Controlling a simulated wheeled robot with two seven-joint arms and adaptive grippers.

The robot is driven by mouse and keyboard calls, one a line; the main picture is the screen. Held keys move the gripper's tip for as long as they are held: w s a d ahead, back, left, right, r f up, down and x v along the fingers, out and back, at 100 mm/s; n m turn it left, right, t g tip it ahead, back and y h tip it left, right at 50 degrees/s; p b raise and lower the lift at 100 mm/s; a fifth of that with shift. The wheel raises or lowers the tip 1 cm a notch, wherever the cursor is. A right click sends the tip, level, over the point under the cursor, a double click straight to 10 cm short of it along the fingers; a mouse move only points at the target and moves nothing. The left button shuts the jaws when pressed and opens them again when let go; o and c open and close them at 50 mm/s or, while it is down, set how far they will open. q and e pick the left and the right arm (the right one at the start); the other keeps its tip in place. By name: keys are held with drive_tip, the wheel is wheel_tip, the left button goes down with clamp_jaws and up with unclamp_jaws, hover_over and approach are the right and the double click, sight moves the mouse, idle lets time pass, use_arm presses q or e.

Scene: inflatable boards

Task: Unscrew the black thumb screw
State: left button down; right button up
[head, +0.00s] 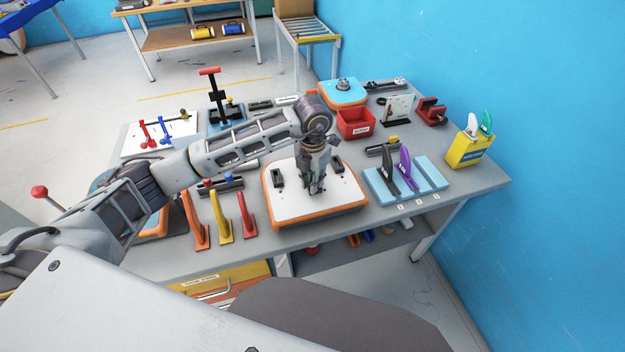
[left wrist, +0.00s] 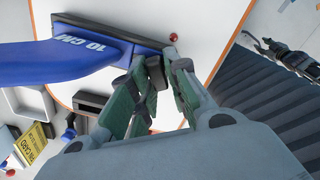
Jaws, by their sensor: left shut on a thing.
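A white board with an orange rim (head: 258,212) lies on the grey workbench, and part of its white face shows in the left wrist view (left wrist: 205,25). My left gripper (head: 315,190) points straight down at the middle of the board. In the left wrist view its green-padded fingers (left wrist: 166,68) are closed at the end of a black fin box (left wrist: 125,36) that holds a blue fin marked 10 CM (left wrist: 60,52). A small dark piece, seemingly the black thumb screw (left wrist: 155,72), is between the fingertips and mostly hidden by them. My right gripper is not in view.
Red, yellow and orange fins (head: 222,215) stand left of the board. A light blue rack (head: 432,178) with a black and a purple fin stands to the right. A red bin (head: 356,123) and a yellow box (head: 468,152) are farther back. The bench's front right is clear.

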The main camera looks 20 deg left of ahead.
use_arm(q)
drive_tip(key=shift+n, duration=0.4)
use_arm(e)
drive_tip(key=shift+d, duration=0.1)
use_arm(q)
drive_tip(key=shift+d+n, duration=0.1)
drive_tip(key=shift+n, duration=1.2)
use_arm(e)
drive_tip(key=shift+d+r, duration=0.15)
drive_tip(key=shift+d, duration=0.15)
use_arm(q)
drive_tip(key=shift+n, duration=0.3)
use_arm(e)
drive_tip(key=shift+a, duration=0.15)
use_arm(q)
drive_tip(key=shift+n+p, duration=0.3)
drive_tip(key=shift+n, duration=0.3)
drive_tip(key=shift+d+n, duration=0.15)
drive_tip(key=shift+n, duration=0.75)
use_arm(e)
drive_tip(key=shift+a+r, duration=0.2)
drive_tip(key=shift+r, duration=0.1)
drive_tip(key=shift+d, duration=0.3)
